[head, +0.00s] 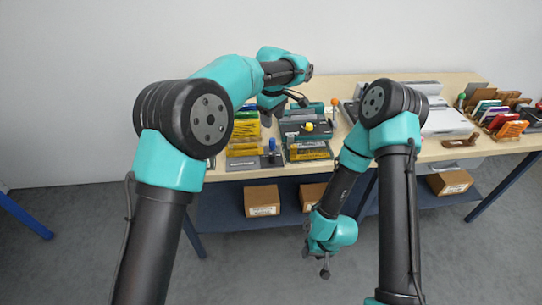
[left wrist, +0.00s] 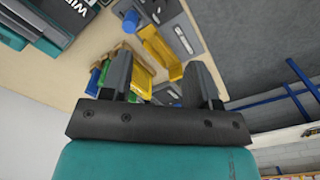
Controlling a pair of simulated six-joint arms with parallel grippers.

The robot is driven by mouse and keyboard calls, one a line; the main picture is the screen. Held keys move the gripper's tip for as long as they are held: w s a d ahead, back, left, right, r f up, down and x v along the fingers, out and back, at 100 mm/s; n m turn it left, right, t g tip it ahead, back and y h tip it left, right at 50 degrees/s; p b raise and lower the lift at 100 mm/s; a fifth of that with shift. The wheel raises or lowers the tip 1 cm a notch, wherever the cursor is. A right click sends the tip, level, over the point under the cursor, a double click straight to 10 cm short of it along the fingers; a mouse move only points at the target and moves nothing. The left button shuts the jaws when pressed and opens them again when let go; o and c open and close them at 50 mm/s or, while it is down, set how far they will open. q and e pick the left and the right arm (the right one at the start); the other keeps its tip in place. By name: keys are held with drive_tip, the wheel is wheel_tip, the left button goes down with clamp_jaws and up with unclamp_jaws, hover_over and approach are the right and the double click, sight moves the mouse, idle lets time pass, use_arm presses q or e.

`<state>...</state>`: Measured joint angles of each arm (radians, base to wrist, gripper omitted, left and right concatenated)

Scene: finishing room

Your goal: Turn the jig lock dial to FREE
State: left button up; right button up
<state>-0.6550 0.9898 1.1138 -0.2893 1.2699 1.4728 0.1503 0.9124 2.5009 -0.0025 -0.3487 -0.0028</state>
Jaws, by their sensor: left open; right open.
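A grey-and-green device (head: 292,128) with a yellow knob (head: 309,126) on top stands near the table's front edge in the head view. I cannot tell for sure which part is the jig lock dial, and no FREE mark is readable. My left gripper (head: 269,110) is over the table just left of this device, partly hidden by its own wrist. In the left wrist view the left gripper (left wrist: 160,82) is open, with yellow parts and a blue knob (left wrist: 166,93) beyond its fingers. My right gripper (head: 325,270) is open and empty, hanging low in front of the table.
A blue-knobbed block (head: 272,154) and yellow-labelled pieces (head: 309,152) line the front edge. An orange-topped post (head: 334,107) stands behind. A white tray (head: 446,122) and racks of coloured pieces (head: 511,129) are at right. Cardboard boxes (head: 262,200) sit on the lower shelf.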

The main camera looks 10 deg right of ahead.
sight(272, 155)
use_arm(q)
wheel_tip(272, 155, down, 17)
drive_tip(key=shift+f, duration=0.2)
idle(0.7)
drive_tip(key=c, duration=0.9)
